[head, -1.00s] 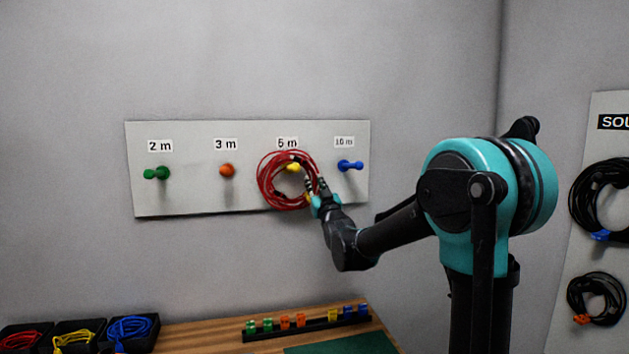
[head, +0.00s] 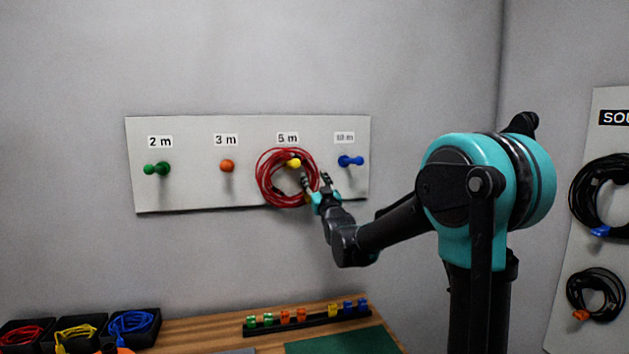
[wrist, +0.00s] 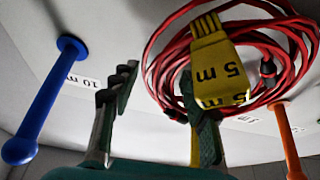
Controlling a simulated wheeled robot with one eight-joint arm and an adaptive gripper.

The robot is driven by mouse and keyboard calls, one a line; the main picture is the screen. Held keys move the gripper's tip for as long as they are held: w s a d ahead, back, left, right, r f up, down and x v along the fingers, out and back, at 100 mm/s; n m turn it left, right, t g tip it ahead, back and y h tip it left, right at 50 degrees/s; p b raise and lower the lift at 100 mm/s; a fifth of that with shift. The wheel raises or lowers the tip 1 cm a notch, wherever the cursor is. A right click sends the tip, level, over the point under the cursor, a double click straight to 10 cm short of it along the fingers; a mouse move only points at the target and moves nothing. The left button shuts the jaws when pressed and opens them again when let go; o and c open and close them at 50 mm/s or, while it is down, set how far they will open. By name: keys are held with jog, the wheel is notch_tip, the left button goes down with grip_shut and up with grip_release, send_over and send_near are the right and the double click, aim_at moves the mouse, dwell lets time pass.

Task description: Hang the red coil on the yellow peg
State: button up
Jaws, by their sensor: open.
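The red coil (head: 262,188) hangs against the board around the yellow peg (head: 294,162), under the "5 m" label. The peg's yellow tip shows inside the upper part of the ring. My gripper (head: 314,180) is open at the coil's lower right, its fingers spread apart. In the wrist view the red coil (wrist: 158,68) lies beyond the right finger, with a yellow "5 m" tag (wrist: 222,72) in front of it. One finger is beside this tag; I cannot tell if they touch. I cannot make out the yellow peg there.
A blue peg (head: 350,161) stands close to the right of my gripper; it also shows in the wrist view (wrist: 45,105). An orange peg (head: 227,166) and a green peg (head: 157,169) are to the left. Below, a table carries cable trays (head: 80,332) and a clip rack (head: 307,320).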

jog(key=shift+s, duration=0.1)
jog(key=v, duration=1.2)
jog(key=s+d+f+m+g+h, duration=0.1)
jog(key=s+d+f+g+h, duration=0.2)
jog(key=f, duration=0.5)
jog(key=s+d+f+m+g+h, duration=0.1)
jog(key=s+d+f+g, duration=0.2)
jog(key=d+f, duration=0.4)
jog(key=s+d+f+m+g+h, duration=0.2)
jog(key=s+d+f+g, duration=0.15)
jog(key=f, duration=0.55)
jog(key=s+d+f+g, duration=0.2)
jog(key=s+f+g, duration=0.1)
jog(key=s+f, duration=0.4)
jog(key=s+d+f+m+g+h, duration=0.1)
jog(key=s+d+f+g, duration=0.2)
jog(key=s+f, duration=0.4)
jog(key=s+g, duration=0.1)
jog(key=s, duration=0.5)
jog(key=shift+s, duration=0.35)
jog(key=shift+a+g, duration=0.1)
jog(key=shift+g, duration=0.15)
